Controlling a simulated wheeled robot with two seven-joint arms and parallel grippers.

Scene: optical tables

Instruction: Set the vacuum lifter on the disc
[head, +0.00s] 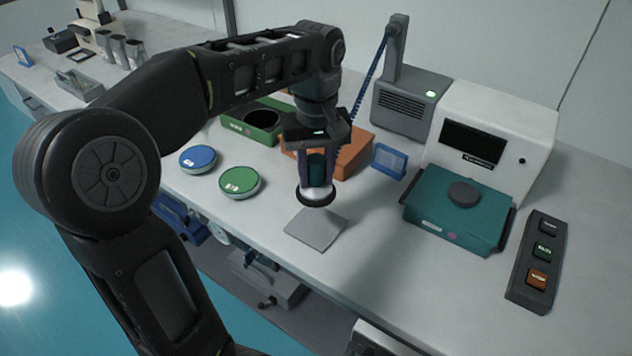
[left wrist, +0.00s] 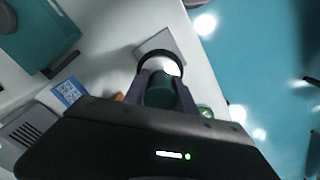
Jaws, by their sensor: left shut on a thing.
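My left gripper (head: 317,177) is shut on the vacuum lifter (head: 316,196), which has a dark green grip, a pale body and a wide black rim at the bottom. The lifter is upright, at the back edge of a grey square pad (head: 318,232) in the head view; whether it touches the pad I cannot tell. In the left wrist view the lifter (left wrist: 160,92) stands between the fingers, with the pad (left wrist: 172,40) beyond it. A green disc (head: 239,182) and a blue disc (head: 198,159) lie on the table to the left, apart from the lifter. My right gripper is out of view.
A green box (head: 252,124) with a round opening and an orange block (head: 352,155) stand behind the gripper. A grey unit (head: 403,104) with a post and blue coiled hose, a blue-framed card (head: 389,161), a teal box (head: 455,213) and a button panel (head: 537,262) are to the right.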

